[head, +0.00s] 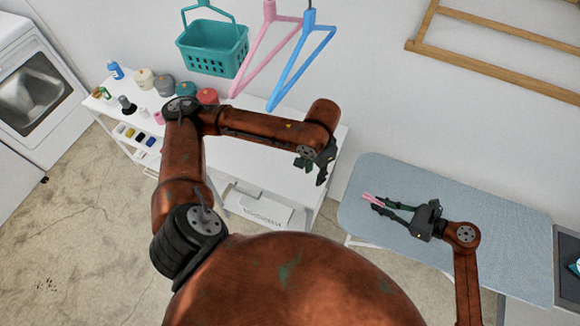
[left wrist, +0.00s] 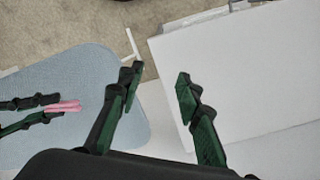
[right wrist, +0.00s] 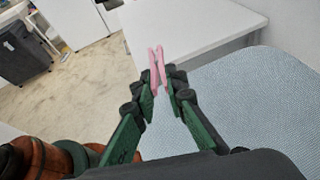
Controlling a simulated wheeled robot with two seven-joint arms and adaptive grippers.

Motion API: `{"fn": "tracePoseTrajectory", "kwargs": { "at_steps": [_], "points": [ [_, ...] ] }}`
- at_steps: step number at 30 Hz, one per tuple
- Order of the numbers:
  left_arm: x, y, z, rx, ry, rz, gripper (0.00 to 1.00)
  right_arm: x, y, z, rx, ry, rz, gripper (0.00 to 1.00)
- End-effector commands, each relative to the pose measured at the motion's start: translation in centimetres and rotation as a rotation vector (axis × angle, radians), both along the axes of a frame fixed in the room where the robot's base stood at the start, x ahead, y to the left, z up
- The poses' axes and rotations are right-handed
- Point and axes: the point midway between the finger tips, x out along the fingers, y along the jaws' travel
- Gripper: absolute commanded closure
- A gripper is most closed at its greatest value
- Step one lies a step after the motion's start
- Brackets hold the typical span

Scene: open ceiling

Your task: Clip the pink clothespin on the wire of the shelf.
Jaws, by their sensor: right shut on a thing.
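The pink clothespin (head: 369,197) is between the fingertips of my right gripper (head: 384,204), above the blue ironing board (head: 480,212). In the right wrist view the clothespin (right wrist: 157,62) points away from the fingers (right wrist: 162,88), with its far end free. It also shows in the left wrist view (left wrist: 66,106). My left gripper (head: 314,170) is over the right part of the white table, and the left wrist view shows its fingers (left wrist: 158,84) apart and empty. I cannot make out the shelf wire in any view.
The white table (head: 265,150) carries jars and bottles at its left. A teal basket (head: 212,50), a pink hanger (head: 265,45) and a blue hanger (head: 301,60) hang above it. A wooden rack (head: 490,62) is on the wall at upper right. A washer (head: 35,90) stands far left.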

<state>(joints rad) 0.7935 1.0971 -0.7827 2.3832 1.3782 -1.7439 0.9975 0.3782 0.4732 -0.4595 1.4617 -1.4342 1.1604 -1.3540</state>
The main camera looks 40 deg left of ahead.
Motion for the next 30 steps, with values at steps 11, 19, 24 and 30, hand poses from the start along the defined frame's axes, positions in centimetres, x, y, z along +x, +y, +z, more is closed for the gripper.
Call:
{"fn": "tracePoseTrajectory", "kwargs": {
  "at_steps": [11, 19, 24, 30],
  "points": [
    [-0.2, 2.1, -1.3, -0.011, 0.001, -0.406, 0.68, 0.0, 0.0, 0.6, 0.000, -0.001, -0.001, 1.00],
    [-0.3, 3.7, -2.2, -0.018, -0.002, -0.702, 0.68, 0.0, 0.0, 1.0, 0.000, -0.002, 0.000, 1.00],
    [-0.5, 4.7, -2.8, -0.020, -0.007, -0.888, 0.68, 0.0, 0.0, 1.2, 0.000, -0.002, 0.000, 1.00],
    [-0.7, 5.9, -3.4, -0.022, -0.012, -1.109, 0.68, 0.0, 0.0, 1.5, 0.000, -0.003, 0.000, 1.00]
  ]
}}
